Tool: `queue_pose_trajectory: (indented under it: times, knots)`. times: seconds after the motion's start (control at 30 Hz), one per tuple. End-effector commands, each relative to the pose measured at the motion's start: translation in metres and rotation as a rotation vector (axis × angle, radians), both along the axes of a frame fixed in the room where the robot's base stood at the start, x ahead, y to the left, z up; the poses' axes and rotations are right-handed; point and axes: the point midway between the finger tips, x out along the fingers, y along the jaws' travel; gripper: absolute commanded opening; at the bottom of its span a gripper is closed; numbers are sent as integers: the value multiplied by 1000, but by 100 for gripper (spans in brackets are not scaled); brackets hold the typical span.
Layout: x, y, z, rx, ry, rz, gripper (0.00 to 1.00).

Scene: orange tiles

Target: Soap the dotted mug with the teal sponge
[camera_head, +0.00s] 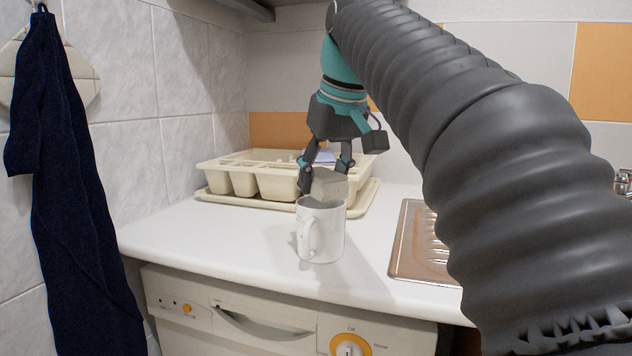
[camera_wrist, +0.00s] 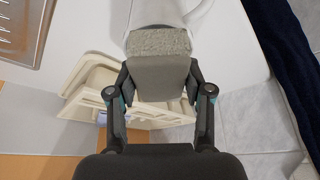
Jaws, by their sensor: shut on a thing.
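A white mug (camera_head: 326,240) stands upright on the white counter, its handle toward the left. I cannot make out dots on it. My gripper (camera_head: 326,178) points down above the mug, shut on a block-shaped sponge (camera_head: 329,186). The sponge looks grey-beige, not teal. Its lower end is at the mug's mouth; I cannot tell whether it touches the rim or dips inside. In the wrist view the sponge (camera_wrist: 158,78) sits between the fingers, with a smooth part and a rougher speckled part. It hides much of the mug (camera_wrist: 170,14) there.
A cream dish rack (camera_head: 245,182) on a tray stands behind the mug against the wall. A metal sink drainer (camera_head: 418,243) lies to the right. A dark blue cloth (camera_head: 70,190) hangs at the left. The counter left of the mug is clear.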

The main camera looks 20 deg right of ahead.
Motion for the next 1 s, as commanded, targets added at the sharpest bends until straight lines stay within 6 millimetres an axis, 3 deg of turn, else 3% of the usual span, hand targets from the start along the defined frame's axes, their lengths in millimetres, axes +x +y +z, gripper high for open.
queue_pose_trajectory:
  times: [0.6, 1.0]
  knots:
    - [1, 0, 51, 0, -1, 0, 23]
    - [0, 0, 55, 0, 0, 0, 23]
